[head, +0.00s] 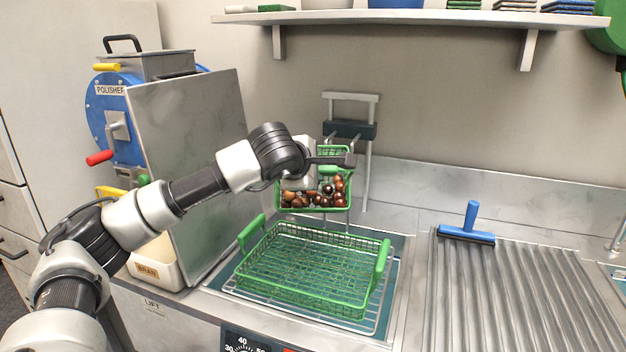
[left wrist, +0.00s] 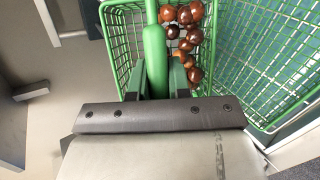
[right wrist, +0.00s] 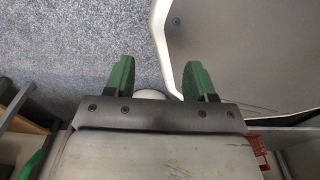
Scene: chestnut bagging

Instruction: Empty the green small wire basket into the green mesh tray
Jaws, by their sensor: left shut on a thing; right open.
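The green small wire basket (head: 341,207) holds several brown chestnuts (head: 318,193) and is tipped toward the camera, behind and above the mesh tray. My left gripper (head: 333,160) is shut on its green handle, which shows in the left wrist view (left wrist: 154,50). Chestnuts (left wrist: 187,42) lie along one side of the basket there. The green mesh tray (head: 380,262) sits on a wire rack on the counter, with two green handles; it looks empty. My right gripper (right wrist: 152,80) shows only in the right wrist view, open and empty above a grey speckled floor.
A grey stand with hooks (head: 350,128) is behind the basket. A steel panel and blue polisher (head: 95,115) are at left, with a bran bin (head: 150,262) below. A ribbed steel board (head: 510,300) with a blue squeegee (head: 470,222) is at right. A shelf (head: 420,18) hangs above.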

